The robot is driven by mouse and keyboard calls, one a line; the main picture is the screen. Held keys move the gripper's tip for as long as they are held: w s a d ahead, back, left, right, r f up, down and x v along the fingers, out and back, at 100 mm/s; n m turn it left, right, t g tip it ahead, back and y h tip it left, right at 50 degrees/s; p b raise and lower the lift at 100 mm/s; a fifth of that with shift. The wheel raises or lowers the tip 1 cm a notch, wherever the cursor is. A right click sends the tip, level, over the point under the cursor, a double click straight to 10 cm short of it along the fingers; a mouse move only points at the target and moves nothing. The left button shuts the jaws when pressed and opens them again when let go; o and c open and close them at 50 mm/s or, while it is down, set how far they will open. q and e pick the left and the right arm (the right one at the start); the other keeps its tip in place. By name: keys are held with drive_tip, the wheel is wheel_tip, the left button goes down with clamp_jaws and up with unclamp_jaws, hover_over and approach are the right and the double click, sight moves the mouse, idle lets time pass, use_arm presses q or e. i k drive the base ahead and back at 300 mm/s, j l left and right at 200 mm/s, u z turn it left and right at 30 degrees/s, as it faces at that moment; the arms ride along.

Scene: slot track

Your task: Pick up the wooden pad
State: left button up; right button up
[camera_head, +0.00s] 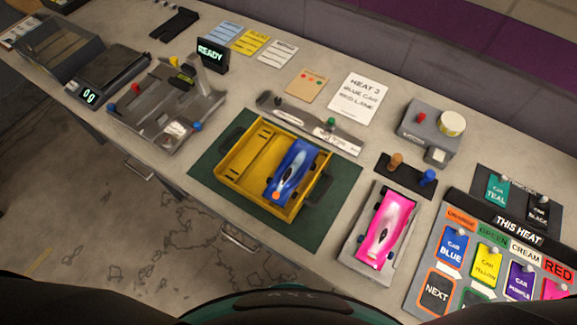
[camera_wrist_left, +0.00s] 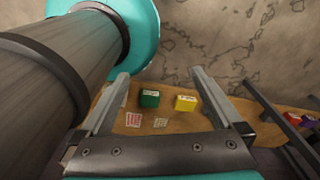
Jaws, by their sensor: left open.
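No thing in view is clearly the wooden pad. A flat tan square (camera_head: 307,86) with small coloured dots lies at the back of the bench, left of the white heat sheet (camera_head: 361,100); I cannot tell whether it is wood. My left gripper (camera_wrist_left: 160,78) shows only in the left wrist view, open and with nothing between its fingers. Beyond it is a wooden-looking surface (camera_wrist_left: 185,128) with a green block (camera_wrist_left: 149,99), a yellow block (camera_wrist_left: 186,103) and small cards. My right gripper is not in view.
A yellow tray (camera_head: 236,185) holding a blue car (camera_head: 292,171) sits on a green mat (camera_head: 318,226). A pink car (camera_head: 386,230) is on a grey stand to the right. The heat board (camera_head: 519,229) fills the right end. A grey fixture (camera_head: 160,105) stands left.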

sight(397, 159)
drive_tip(key=z, duration=1.35)
